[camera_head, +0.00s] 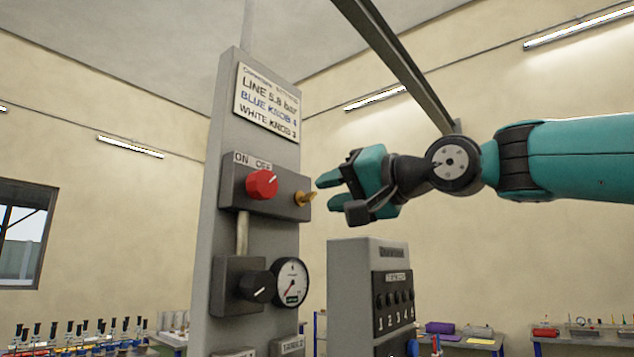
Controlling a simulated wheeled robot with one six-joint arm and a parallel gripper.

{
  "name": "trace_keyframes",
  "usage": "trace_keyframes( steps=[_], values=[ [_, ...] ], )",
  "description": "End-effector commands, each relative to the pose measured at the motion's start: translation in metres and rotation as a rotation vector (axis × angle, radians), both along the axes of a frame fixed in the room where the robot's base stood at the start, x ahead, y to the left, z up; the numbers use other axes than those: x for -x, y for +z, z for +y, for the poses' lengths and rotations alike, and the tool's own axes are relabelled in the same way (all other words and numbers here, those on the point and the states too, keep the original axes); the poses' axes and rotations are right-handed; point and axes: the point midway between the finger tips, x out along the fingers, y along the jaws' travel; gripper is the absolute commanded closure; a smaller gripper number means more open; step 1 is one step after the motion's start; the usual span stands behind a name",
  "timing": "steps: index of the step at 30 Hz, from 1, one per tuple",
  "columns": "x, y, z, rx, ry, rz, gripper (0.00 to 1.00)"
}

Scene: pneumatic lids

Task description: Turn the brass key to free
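The small brass key (304,198) sticks out of the right side of a grey switch box (239,197) on the tall grey panel. A red knob (262,184) with a white mark is on the same box, below an "ON OFF" label. My gripper (331,190) is just right of the key, pointing left at it. Its teal and dark fingers look parted, with a narrow gap between them. It appears empty and apart from the key.
Below the box are a black knob (258,287) and a round gauge (291,282). A sign (267,102) is above. A grey cabinet (350,290) with numbered black knobs stands below my gripper. Tables with small items line the back.

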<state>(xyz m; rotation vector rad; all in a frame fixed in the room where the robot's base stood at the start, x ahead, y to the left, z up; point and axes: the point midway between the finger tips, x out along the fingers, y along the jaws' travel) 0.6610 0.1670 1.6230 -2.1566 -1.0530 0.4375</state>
Motion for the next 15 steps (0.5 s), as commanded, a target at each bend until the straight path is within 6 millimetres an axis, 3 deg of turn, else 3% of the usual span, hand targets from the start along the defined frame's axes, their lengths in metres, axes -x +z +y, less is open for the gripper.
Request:
trace_keyframes(
  steps=[6,15],
  values=[
    [-0.018,0.002,0.024,0.0,0.001,0.0,0.68],
    [-0.023,0.0,0.03,0.0,-0.001,-0.001,0.68]
  ],
)
